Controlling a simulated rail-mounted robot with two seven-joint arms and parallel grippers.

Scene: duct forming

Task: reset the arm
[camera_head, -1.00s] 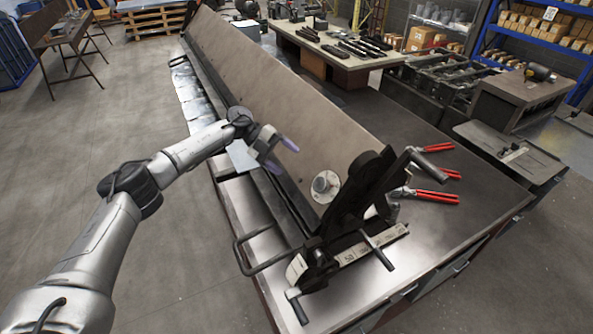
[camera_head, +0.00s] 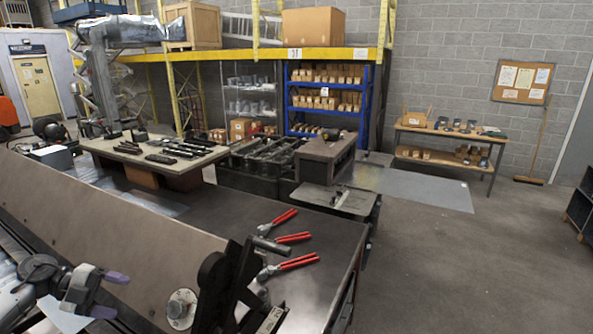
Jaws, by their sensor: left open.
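My left gripper (camera_head: 111,294) is at the lower left in the head view, with its arm coming in from the left edge. Its two purple-tipped fingers are apart and nothing is seen between them. It is in front of the long brown bending leaf (camera_head: 115,235) of the sheet brake. A pale sheet piece (camera_head: 66,318) shows below the gripper. The brake's dark end bracket and handle (camera_head: 232,280) are to the gripper's right, apart from it. My right gripper is not in view.
Several red-handled pliers (camera_head: 296,262) lie on the dark bench top (camera_head: 180,201) beside the brake. A tool table (camera_head: 160,160), a blue shelf rack (camera_head: 326,100) and a wooden side table (camera_head: 450,150) stand farther back. Open floor (camera_head: 450,260) lies at the right.

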